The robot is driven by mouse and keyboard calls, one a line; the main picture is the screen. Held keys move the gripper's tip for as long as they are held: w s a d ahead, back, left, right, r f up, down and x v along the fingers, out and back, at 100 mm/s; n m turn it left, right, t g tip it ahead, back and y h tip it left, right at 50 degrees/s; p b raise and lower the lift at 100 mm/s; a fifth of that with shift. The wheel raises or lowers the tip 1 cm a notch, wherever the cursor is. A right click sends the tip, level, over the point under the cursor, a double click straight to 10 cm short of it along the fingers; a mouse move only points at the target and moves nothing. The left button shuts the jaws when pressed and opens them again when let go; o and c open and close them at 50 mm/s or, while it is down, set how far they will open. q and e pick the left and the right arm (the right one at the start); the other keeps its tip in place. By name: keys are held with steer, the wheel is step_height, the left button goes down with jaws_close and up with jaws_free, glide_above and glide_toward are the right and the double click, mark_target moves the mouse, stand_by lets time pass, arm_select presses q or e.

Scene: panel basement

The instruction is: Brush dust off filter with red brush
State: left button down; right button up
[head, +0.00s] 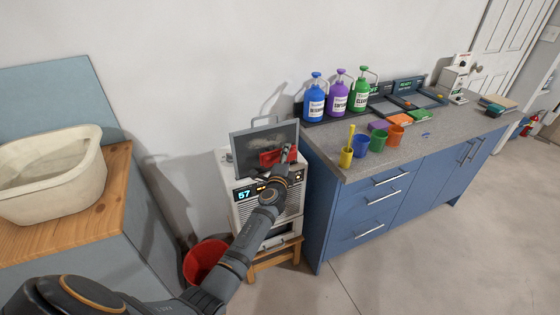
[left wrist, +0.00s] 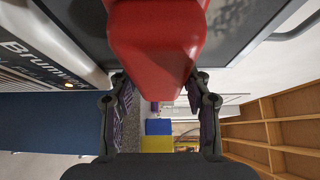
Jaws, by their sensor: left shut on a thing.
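The filter (head: 250,143) is a grey-framed panel with a dark face and a pale dusty patch. It stands upright on top of a white appliance (head: 241,209) with a display reading 57. My left gripper (head: 286,157) is shut on the red brush (head: 270,158) and holds it in front of the filter's lower right part. The red brush (left wrist: 158,40) also fills the upper middle of the left wrist view between my left fingers (left wrist: 160,95). Its bristles are hidden, and I cannot tell if it touches the filter. My right gripper is not in view.
A blue cabinet with a grey counter (head: 425,130) stands right of the appliance. On it are blue, purple and green pump bottles (head: 337,97) and several coloured cups (head: 362,146). A red bucket (head: 202,262) is on the floor. A white basin (head: 52,173) sits on a wooden top at left.

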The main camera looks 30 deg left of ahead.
mark_target(277, 157)
arm_select(q)
steer(key=shift+w+d+r, duration=0.1)
steer(key=shift+w+d, duration=0.15)
steer(key=shift+w, duration=0.05)
steer(key=shift+w+d+b, duration=0.35)
steer(key=shift+w+b, duration=0.1)
steer(key=shift+b, duration=0.05)
steer(key=shift+w+d+r+b, duration=0.2)
steer(key=shift+w+d+b, duration=0.35)
steer(key=shift+d+b, duration=0.05)
steer(key=shift+s+a+r+p, duration=0.4)
steer(key=shift+s+p, duration=0.2)
steer(key=shift+p, duration=0.25)
steer(key=shift+s+a+r+p, duration=0.4)
steer(key=shift+s+p, duration=0.15)
steer(key=shift+p, duration=0.3)
steer(key=shift+s+a+f, duration=0.1)
steer(key=shift+a+f, duration=0.05)
steer(key=shift+s+a+p, duration=0.45)
steer(key=shift+s+a, duration=0.7)
steer(key=shift+s, duration=0.15)
